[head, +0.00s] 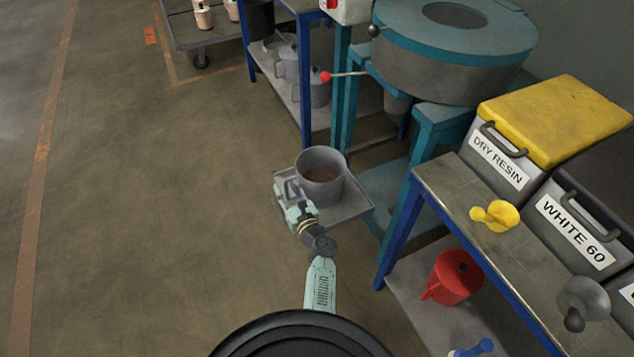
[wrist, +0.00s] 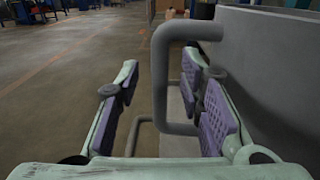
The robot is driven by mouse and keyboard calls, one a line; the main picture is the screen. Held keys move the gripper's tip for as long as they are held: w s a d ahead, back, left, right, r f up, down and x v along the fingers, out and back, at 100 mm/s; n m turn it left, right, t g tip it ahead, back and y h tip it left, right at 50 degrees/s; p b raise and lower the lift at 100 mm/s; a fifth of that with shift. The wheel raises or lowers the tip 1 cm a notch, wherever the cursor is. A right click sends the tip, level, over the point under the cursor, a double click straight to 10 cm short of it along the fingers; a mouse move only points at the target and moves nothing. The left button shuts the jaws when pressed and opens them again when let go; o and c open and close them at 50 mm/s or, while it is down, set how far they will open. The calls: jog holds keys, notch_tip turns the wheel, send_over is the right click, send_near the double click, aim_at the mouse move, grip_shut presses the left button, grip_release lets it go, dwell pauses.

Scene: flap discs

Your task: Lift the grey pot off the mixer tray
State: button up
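The grey pot (head: 334,190) stands upright on the mixer tray (head: 349,210), with brown material inside. In the wrist view its wall (wrist: 268,85) fills the right side. The pot's handle (wrist: 160,85) is a grey loop on its left side in the head view. My gripper (head: 291,193) is at this handle. In the wrist view my gripper (wrist: 160,68) is open, with the handle's upright bar between its fingers. The right finger is on the pot side of the bar, the left finger outside it. Gaps show on both sides of the bar.
The teal mixer (head: 450,75) stands behind the tray, with a red-knobbed lever (head: 345,74) above the pot. A blue-framed bench (head: 450,195) with resin bins (head: 555,115) and scoops is at the right. The floor (head: 150,210) on the left is clear.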

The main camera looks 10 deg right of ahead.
jog(key=shift+c, duration=0.3)
grip_shut()
dwell(0.6)
jog(key=shift+r, duration=0.3)
